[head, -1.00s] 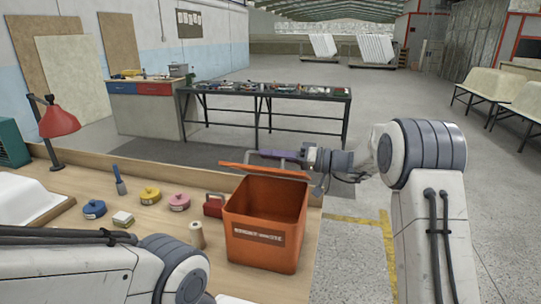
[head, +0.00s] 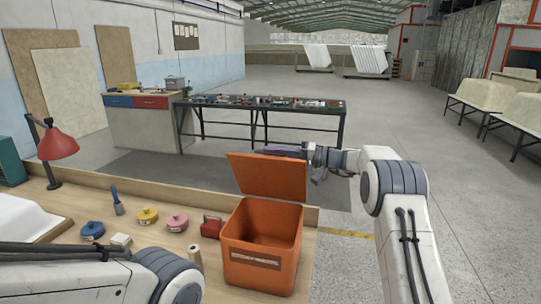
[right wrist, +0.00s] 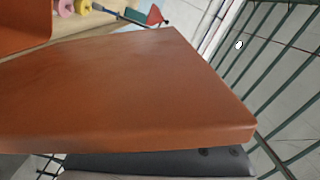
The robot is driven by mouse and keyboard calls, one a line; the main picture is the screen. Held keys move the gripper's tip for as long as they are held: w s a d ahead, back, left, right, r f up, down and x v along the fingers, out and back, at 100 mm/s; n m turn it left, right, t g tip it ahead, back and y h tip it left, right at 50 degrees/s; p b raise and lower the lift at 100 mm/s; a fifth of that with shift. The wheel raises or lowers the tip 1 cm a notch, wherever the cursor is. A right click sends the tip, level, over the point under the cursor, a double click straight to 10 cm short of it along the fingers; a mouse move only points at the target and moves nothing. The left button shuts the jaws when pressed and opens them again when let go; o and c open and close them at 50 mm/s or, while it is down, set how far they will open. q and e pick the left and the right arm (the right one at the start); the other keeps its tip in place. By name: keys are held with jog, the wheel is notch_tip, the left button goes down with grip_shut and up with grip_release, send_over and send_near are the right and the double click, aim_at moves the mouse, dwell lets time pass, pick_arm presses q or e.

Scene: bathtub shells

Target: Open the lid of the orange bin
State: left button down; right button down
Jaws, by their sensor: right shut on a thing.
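The orange bin (head: 262,263) stands on the wooden table, with a label on its front, and its inside shows from above. Its orange lid (head: 266,178) is raised at the back and stands steeply, clear of the opening. My right gripper (head: 284,151) is at the lid's upper edge and shut on it. In the right wrist view the lid (right wrist: 130,90) fills the middle, with a dark finger along its lower edge. My left arm shows at the lower left, but its gripper is out of view.
On the table left of the bin are a red block-like object (head: 212,226), a pink disc (head: 176,222), a yellow disc (head: 147,216), a blue disc (head: 92,230) and a thread spool (head: 194,255). A red lamp (head: 56,145) stands farther left. A tool-covered bench (head: 262,102) stands beyond the table.

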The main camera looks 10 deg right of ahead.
jog(key=shift+w+d+r+m+p, duration=0.3)
jog(key=shift+w+m+p, duration=0.1)
jog(key=shift+w+p, duration=0.15)
jog(key=shift+w+d+r+m+p, duration=0.15)
jog(key=shift+w+d+m+p, duration=0.1)
jog(key=shift+w+m+p, duration=0.3)
jog(key=shift+w, duration=0.15)
jog(key=c, duration=0.9)
grip_release()
jog(key=shift+f, duration=0.1)
jog(key=shift+b+v, duration=1.9)
jog(key=shift+v, duration=3.35)
